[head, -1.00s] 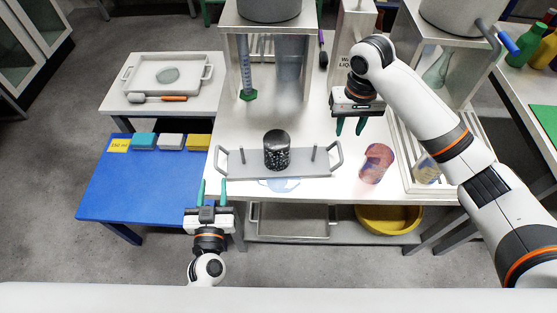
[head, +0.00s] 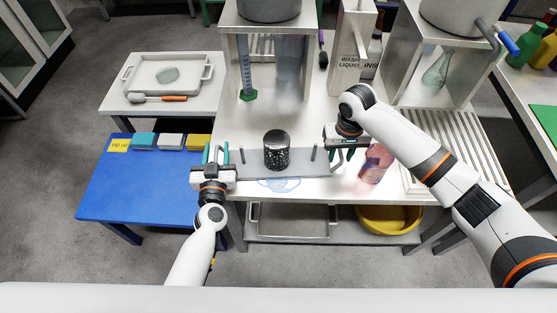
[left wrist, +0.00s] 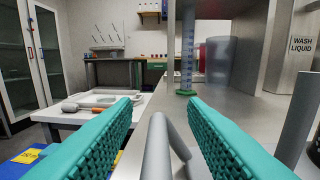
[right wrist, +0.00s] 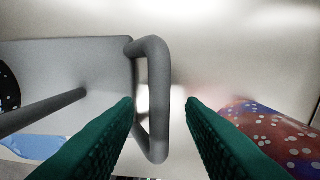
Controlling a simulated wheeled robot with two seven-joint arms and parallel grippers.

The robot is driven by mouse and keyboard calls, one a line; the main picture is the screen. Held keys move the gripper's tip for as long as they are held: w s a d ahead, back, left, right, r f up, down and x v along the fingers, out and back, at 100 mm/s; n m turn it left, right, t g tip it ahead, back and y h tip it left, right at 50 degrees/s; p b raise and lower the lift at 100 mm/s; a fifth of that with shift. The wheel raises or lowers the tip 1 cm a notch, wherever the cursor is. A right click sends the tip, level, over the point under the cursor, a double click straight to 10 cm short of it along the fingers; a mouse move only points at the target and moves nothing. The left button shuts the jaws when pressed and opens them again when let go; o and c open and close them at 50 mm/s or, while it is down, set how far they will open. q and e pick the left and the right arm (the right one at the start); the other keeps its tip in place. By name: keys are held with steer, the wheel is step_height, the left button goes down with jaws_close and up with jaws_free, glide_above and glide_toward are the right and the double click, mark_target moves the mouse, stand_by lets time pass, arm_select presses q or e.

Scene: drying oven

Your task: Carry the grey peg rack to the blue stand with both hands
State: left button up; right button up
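The grey peg rack (head: 256,169) lies on the white table, with two upright pegs and a dark speckled cylinder (head: 277,152) standing on it. My left gripper (head: 217,154) is at its left handle; in the left wrist view the handle (left wrist: 157,150) stands between the open fingers. My right gripper (head: 344,153) is at its right handle; in the right wrist view the handle bar (right wrist: 157,100) runs between the open fingers. Neither gripper is closed on a handle. The blue stand (head: 140,187) is left of the table.
A red-blue speckled object (head: 375,164) stands close beside my right gripper. A yellow card and several blocks (head: 171,140) lie along the stand's back edge; its front is clear. A metal housing (head: 232,80) with a measuring cylinder stands behind the rack.

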arm_select(q)
jaws_close()
arm_select(e)
jaws_close()
arm_select(q)
steer(key=shift+r, duration=0.15)
arm_select(e)
steer(key=shift+r, duration=0.15)
